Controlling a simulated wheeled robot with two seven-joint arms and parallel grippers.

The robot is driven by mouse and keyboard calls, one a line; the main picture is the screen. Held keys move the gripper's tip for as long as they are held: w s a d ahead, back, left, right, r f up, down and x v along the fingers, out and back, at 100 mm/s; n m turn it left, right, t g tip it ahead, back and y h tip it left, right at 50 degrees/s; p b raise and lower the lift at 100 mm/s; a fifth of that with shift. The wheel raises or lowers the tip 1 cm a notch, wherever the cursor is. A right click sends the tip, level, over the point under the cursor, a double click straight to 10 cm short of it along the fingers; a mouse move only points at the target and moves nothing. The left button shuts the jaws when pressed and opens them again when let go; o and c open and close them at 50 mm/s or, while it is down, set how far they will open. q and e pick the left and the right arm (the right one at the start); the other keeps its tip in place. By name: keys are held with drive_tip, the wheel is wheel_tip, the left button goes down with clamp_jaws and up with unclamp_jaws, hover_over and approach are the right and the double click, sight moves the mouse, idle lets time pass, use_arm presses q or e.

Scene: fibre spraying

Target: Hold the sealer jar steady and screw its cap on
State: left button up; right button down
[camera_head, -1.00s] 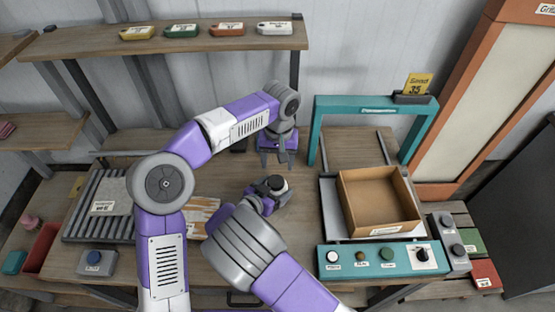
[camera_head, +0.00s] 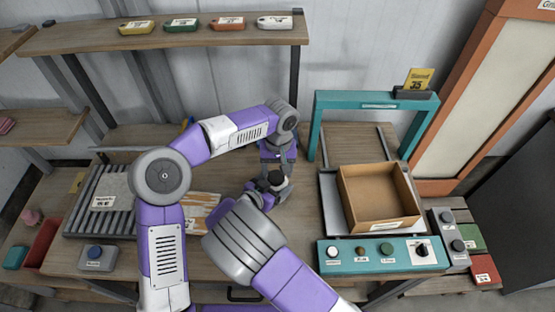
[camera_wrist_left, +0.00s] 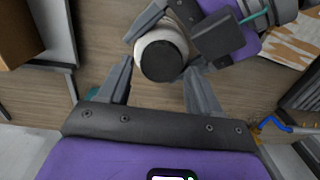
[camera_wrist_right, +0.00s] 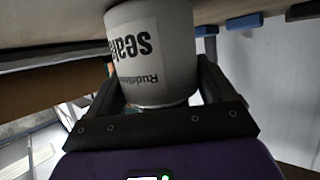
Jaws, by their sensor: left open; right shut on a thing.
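The white sealer jar (camera_head: 285,190) is held above the bench by my right gripper (camera_head: 264,194), which is shut around its body. In the right wrist view the jar (camera_wrist_right: 152,60) fills the space between the fingers, its printed label upside down. A dark round cap (camera_wrist_left: 160,61) sits on the jar's top; whether its thread is engaged cannot be told. My left gripper (camera_wrist_left: 159,72) is open, with its fingers on either side of the cap and jar top, apart from the cap. In the head view the left gripper (camera_head: 275,165) is directly above the jar.
An open cardboard box (camera_head: 378,222) stands right of the jar, behind a teal control panel (camera_head: 384,257). A teal frame (camera_head: 375,98) rises behind it. A roller rack (camera_head: 97,190) lies at left. Bench around the jar is mostly clear.

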use_arm(q)
drive_tip(key=shift+f, duration=1.05)
drive_tip(key=c, duration=0.9)
drive_tip(key=m, duration=0.3)
drive_tip(key=shift+m, duration=0.3)
drive_tip(key=m, duration=0.5)
drive_tip(key=shift+d, duration=0.1)
drive_tip(key=m, duration=0.5)
drive_tip(key=shift+s+m, duration=0.15)
drive_tip(key=shift+m, duration=0.25)
drive_tip(key=m, duration=0.5)
